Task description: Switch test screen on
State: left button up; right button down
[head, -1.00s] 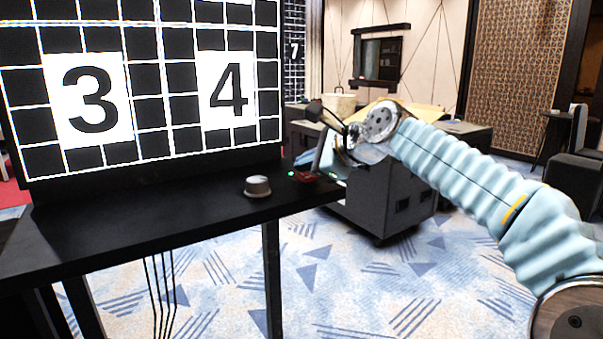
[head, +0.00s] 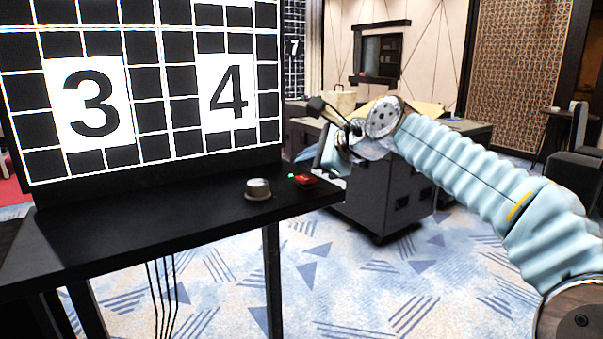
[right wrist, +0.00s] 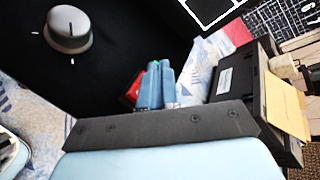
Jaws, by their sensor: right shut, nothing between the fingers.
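The test screen (head: 150,80) stands at the left in the head view, showing a white grid on black with the numbers 3 and 4. Below it, on the black desk, is a small red switch (head: 306,180) with a green light (head: 291,176) beside it. My right gripper (head: 324,158) is just above and right of the switch, shut and empty, seemingly apart from it. In the right wrist view its blue fingers (right wrist: 155,88) are together and partly hide the red switch (right wrist: 133,90); the green light shows at their tips. My left gripper is not in view.
A grey knob (head: 258,189) stands on the black desk (head: 150,225) left of the switch. A dark cabinet (head: 375,195) stands behind my right gripper. Cables (head: 163,290) hang below the desk. Patterned carpet is open at the front right.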

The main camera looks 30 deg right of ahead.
aim_at(311, 179)
jog(key=r+p, duration=0.1)
jog(key=s+r+p, duration=0.1)
jog(key=r, duration=0.1)
jog(key=shift+p, duration=0.3)
jog(key=shift+r+b, duration=0.2)
jog(key=shift+b, duration=0.1)
jog(key=shift+s+r, duration=0.3)
jog(key=shift+r, duration=0.35)
